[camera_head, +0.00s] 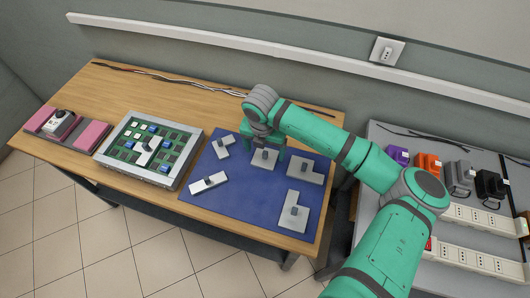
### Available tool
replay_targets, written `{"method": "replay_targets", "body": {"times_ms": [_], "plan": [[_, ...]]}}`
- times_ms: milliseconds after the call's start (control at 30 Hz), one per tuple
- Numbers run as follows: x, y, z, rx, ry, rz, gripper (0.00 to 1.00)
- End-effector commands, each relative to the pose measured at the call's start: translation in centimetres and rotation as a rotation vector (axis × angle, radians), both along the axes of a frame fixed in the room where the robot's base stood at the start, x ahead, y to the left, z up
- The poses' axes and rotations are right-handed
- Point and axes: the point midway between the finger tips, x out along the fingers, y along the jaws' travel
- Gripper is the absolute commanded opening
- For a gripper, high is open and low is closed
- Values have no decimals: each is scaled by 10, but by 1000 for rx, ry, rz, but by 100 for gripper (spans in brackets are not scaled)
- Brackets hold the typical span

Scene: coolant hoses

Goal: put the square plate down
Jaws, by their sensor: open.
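The square plate (270,165) is light grey with a dark upright knob. It appears to lie flat on the blue mat (240,208), near the mat's back edge. My gripper (265,150) is open, directly above and around the plate's knob. The wrist and fingers hide the plate's back edge. I cannot tell whether the fingers touch the knob.
A board tray (188,168) stands left. Cables (165,77) run behind. Bare mat lies in the front middle.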

Motion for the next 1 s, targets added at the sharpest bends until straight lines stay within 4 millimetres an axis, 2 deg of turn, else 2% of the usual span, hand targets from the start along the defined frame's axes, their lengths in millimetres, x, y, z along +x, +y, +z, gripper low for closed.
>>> {"method": "replay_targets", "body": {"times_ms": [300,500,700,1000], "plan": [[-6,2,60,-4,-4,2,82],[-9,3,86,-3,-2,2,82],[-11,4,97,-1,-1,1,82],[-11,4,98,0,0,1,82]]}}
